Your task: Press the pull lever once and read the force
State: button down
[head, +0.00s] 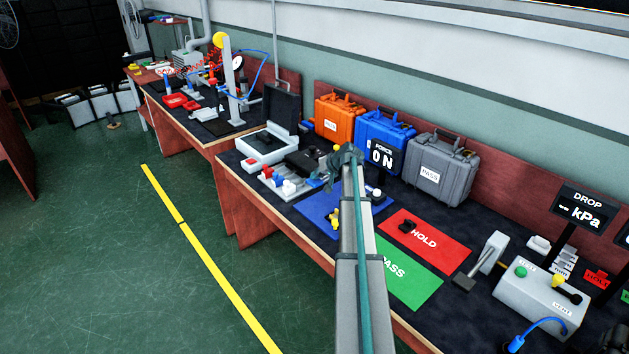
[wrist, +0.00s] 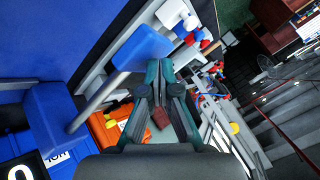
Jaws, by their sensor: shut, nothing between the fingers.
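In the wrist view a blue paddle-shaped end (wrist: 141,48) on a grey rod (wrist: 97,107) looks like the pull lever. The rod runs back toward a blue block (wrist: 55,125). My gripper (wrist: 160,66) is shut and empty, with its fingertips just beside the blue paddle; I cannot tell whether they touch. In the head view my gripper (head: 328,172) is over the near bench behind my arm, and the lever is not clear there. The black force display (head: 383,157) reads "FORCE 0 N".
Orange (head: 340,117), blue (head: 382,134) and grey (head: 439,168) cases stand along the back. A blue mat (head: 314,207), a red HOLD mat (head: 425,240) and a green PASS mat (head: 405,275) lie in front. A white control box (head: 535,297) is at right.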

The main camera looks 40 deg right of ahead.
jog(key=shift+f+b, duration=0.9)
jog(key=shift+f, duration=0.55)
dwell(1.3)
jog(key=shift+r, duration=0.15)
dwell(0.4)
jog(key=shift+r+p, duration=0.8)
jog(key=shift+r, duration=1.45)
jog(key=shift+r+p, duration=0.9)
jog(key=shift+r, duration=1.65)
